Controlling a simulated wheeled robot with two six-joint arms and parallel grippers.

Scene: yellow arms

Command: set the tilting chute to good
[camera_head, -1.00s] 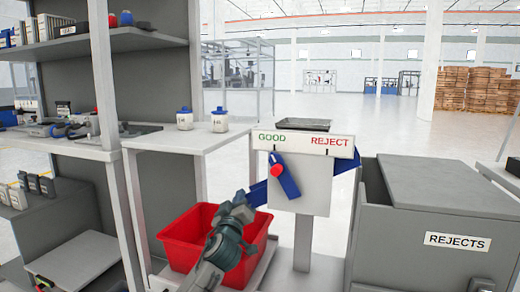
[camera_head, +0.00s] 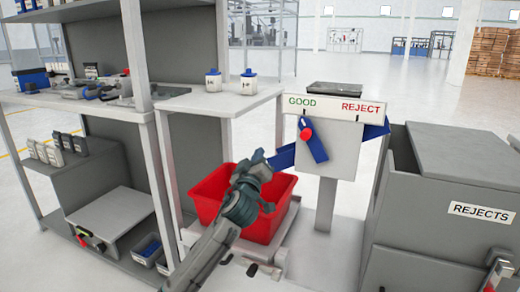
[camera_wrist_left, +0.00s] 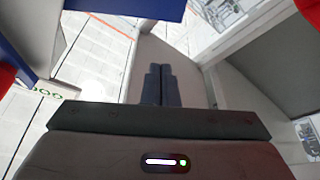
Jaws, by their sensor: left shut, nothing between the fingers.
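The tilting chute's white panel (camera_head: 326,150) carries a sign (camera_head: 334,107) with GOOD at left and REJECT at right. A blue lever (camera_head: 316,150) with a red knob (camera_head: 306,135) slants on the panel under GOOD. The blue trough shows behind the panel, high at right (camera_head: 374,131) and lower at left (camera_head: 284,158). My left gripper (camera_head: 259,159) is shut and empty, left of the lever, over the red tote. Its closed fingers (camera_wrist_left: 162,86) also show in the left wrist view, apart from the blue lever (camera_wrist_left: 18,48) at left. My right gripper is not visible.
The red tote (camera_head: 202,205) stands below the trough's left end. A grey bin marked REJECTS (camera_head: 420,240) stands at right. A white table (camera_head: 195,103) with two small jars and a loaded shelf (camera_head: 30,98) are at left.

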